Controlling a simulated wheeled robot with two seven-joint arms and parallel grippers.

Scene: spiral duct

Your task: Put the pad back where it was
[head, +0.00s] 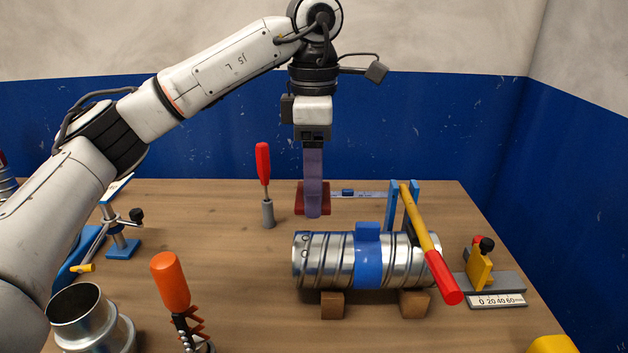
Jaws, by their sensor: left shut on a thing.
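The dark red pad (326,203) is at the back middle of the table, behind the spiral duct. My left gripper (313,208) points straight down with purple fingers, shut on the pad. The pad shows on both sides of the front finger, which hides its middle. I cannot tell whether the pad touches the table or is held just above it. My right gripper is not in view.
The metal spiral duct (325,262) with a blue band rests on wooden blocks. A red-and-yellow handled tool (430,240) leans across it. A red-handled tool (263,165) stands upright in a grey holder, left of my gripper. A scale strip (366,195) lies behind.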

